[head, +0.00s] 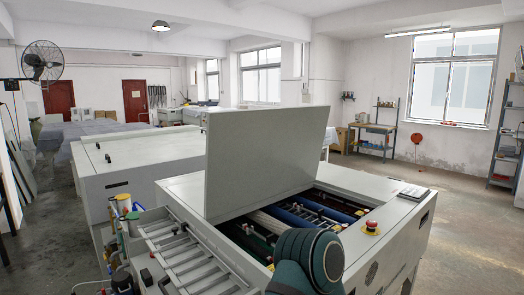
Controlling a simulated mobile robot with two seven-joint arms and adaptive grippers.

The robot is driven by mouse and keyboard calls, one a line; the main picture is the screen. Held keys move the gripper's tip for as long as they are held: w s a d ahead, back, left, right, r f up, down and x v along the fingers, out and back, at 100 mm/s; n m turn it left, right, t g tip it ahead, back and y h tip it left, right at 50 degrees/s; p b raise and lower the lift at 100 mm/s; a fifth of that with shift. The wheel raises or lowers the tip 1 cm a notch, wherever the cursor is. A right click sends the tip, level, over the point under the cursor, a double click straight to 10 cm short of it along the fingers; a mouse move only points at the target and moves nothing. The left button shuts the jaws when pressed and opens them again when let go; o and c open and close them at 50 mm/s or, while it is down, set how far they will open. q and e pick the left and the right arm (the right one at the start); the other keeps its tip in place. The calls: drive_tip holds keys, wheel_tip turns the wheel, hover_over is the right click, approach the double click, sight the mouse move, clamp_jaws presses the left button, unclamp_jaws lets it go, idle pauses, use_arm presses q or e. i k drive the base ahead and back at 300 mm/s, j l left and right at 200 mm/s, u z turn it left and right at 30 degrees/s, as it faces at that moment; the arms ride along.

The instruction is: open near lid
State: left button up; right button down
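The near plate processor (400,207) is a white cabinet in the middle of the head view. Its lid (265,155), a large flat pale panel, stands raised and tilted up at a steep angle. The bay under it is open, and blue and dark rollers (300,218) show inside. One of my arm links, dark green and grey with a rounded end, covers part of the bay's front edge at bottom centre. Neither gripper shows. Whether anything touches the lid cannot be seen.
A slatted metal feed tray (190,260) sits at the cabinet's left. A red emergency button (371,226) and a small panel (413,192) are on its right top. A second white machine (130,170) stands behind left. The floor at right (470,240) is clear.

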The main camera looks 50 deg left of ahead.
sight(252, 156)
drive_tip(key=k+j+z, duration=0.1)
drive_tip(key=k+j, duration=0.5)
drive_tip(key=j, duration=0.2)
drive_tip(key=k+j+z, duration=0.1)
drive_tip(key=k+j, duration=0.5)
drive_tip(key=j, duration=0.15)
